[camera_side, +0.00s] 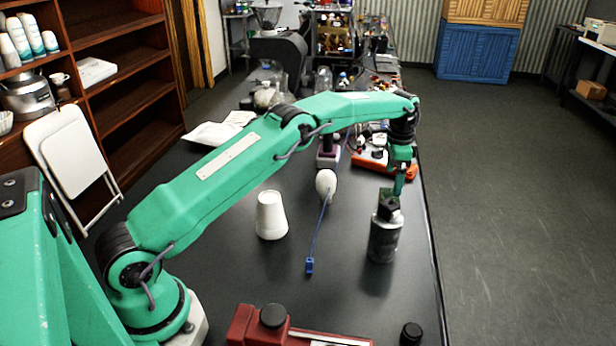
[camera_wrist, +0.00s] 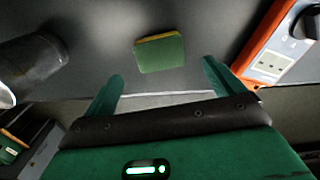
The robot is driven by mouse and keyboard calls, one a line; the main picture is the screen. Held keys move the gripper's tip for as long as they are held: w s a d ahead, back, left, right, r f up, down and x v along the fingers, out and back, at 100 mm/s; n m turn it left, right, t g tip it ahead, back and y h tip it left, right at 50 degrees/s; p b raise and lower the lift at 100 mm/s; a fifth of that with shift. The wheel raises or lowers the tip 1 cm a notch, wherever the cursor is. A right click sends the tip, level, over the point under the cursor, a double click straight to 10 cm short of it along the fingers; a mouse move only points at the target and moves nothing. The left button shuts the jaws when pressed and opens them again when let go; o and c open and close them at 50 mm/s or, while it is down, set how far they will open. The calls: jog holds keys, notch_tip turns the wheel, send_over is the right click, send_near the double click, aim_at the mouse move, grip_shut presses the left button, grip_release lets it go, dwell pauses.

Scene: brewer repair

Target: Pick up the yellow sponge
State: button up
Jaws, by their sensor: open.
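A sponge (camera_wrist: 160,54), green on its broad face with a yellow strip along its far edge, lies on the dark table in the wrist view. It appears just beyond and between the two green fingertips of my gripper (camera_wrist: 162,80). The fingers are spread apart with nothing between them. In the side view my gripper (camera_side: 399,182) points down near the right side of the table, just above or behind a grey canister (camera_side: 384,240). I cannot clearly make out the sponge in the side view.
The canister (camera_wrist: 35,68) is left of the sponge in the wrist view, and an orange-and-white device (camera_wrist: 268,62) is to the right. A white cup (camera_side: 270,216), a white bulb-like object with a blue cable (camera_side: 325,184) and a red device (camera_side: 262,325) stand on the table.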

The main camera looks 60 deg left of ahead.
aim_at(390, 195)
jog(key=shift+s+f, duration=0.1)
jog(key=shift+f, duration=3.4)
jog(key=c, duration=1)
